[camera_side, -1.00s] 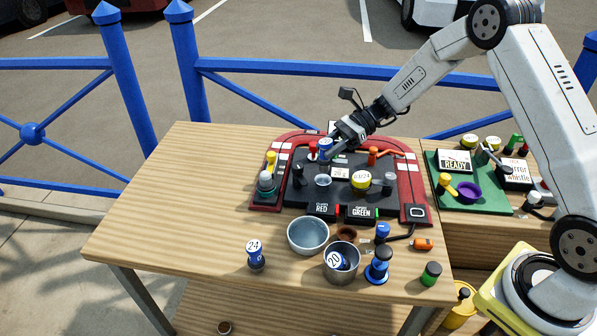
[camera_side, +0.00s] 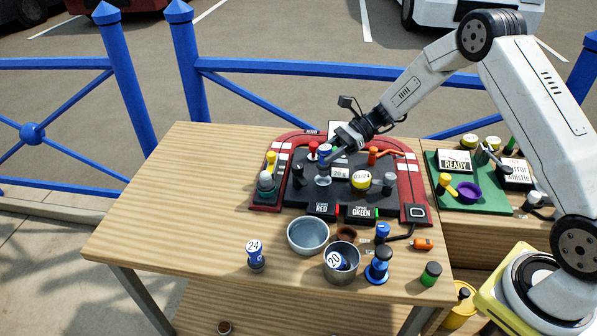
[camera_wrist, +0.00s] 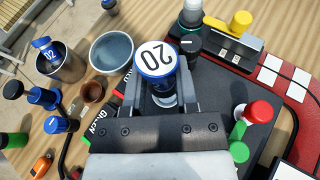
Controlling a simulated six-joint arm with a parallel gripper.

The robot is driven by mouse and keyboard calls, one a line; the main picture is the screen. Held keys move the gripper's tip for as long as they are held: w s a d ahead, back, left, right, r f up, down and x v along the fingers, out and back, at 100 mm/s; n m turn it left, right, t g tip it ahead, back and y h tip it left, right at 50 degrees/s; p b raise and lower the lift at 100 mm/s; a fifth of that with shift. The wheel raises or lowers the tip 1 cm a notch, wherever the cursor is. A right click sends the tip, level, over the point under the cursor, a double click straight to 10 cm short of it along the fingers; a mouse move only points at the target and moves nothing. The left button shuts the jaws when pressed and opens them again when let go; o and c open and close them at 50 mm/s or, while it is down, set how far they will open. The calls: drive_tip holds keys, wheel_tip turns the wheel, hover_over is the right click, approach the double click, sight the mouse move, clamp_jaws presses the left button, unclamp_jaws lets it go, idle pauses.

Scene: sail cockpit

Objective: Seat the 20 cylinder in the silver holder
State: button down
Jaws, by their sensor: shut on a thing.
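My gripper (camera_side: 338,146) is shut on a blue cylinder (camera_side: 324,151) over the dark board. The small silver holder (camera_side: 323,181) is directly below the cylinder in the side view. The cylinder looks roughly upright, its lower end at or just above the holder's mouth. I cannot tell whether it has entered. In the wrist view the cylinder and fingers hide most of the holder.
A cylinder marked 24 (camera_side: 255,255) stands left of the bowl (camera_side: 308,235). A red-topped lever (camera_side: 312,150) and a yellow-topped post (camera_side: 361,181) are close by. The table's left side is clear.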

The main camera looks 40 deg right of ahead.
sight(328, 166)
drive_tip(key=shift+f, duration=1.5)
drive_tip(key=shift+f, duration=0.65)
idle(0.6)
drive_tip(key=c, duration=0.7)
unclamp_jaws()
drive_tip(key=shift+o, duration=0.2)
drive_tip(key=shift+d, duration=0.15)
drive_tip(key=v, duration=1)
drive_tip(key=shift+d+r, duration=0.15)
drive_tip(key=shift+d, duration=0.25)
drive_tip(key=shift+s, duration=0.1)
drive_tip(key=shift+a, duration=0.1)
